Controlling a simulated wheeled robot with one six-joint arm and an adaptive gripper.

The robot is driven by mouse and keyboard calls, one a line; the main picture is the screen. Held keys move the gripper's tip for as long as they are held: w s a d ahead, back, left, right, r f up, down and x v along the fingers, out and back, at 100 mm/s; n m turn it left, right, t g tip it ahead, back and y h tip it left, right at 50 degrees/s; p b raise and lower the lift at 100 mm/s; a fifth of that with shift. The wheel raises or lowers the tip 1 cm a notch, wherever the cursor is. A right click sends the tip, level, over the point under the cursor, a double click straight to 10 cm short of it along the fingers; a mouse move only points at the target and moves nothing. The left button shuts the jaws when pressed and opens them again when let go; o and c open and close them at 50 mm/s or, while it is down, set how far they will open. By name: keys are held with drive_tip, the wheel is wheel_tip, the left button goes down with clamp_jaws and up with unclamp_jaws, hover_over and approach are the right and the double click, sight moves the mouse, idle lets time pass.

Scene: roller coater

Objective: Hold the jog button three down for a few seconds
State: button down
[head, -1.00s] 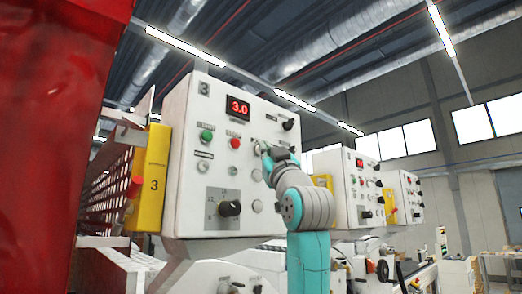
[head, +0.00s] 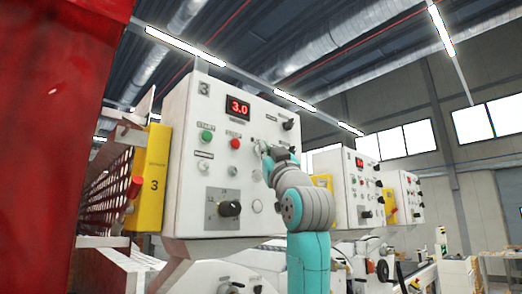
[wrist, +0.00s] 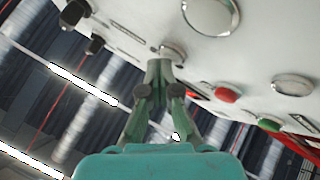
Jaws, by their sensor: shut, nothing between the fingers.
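The control panel marked 3 (head: 190,105) stands in front of me, with a red 3.0 display (head: 237,107). My gripper (head: 267,156) is shut and empty at the panel's right part. In the wrist view its closed fingertips (wrist: 159,68) point at a round silver button (wrist: 174,51), likely the jog button, which the fingertips partly cover. In the head view that button (head: 258,146) shows only partly beside my gripper. The tips are at or very close to its face; I cannot tell whether it is pressed in. Its label is too small to read.
Nearby on the panel are a green button (head: 207,136), a red button (head: 236,143), several silver buttons and a black rotary knob (head: 229,208). A black selector (head: 288,124) sits above my gripper. A red surface (head: 50,130) fills the left edge. More panels (head: 357,190) stand behind.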

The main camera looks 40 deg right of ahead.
drive_tip(key=shift+s, duration=0.85)
drive_tip(key=shift+s, duration=0.15)
drive_tip(key=s, duration=0.4)
drive_tip(key=shift+s+d, duration=0.15)
drive_tip(key=shift+s, duration=0.25)
idle(0.4)
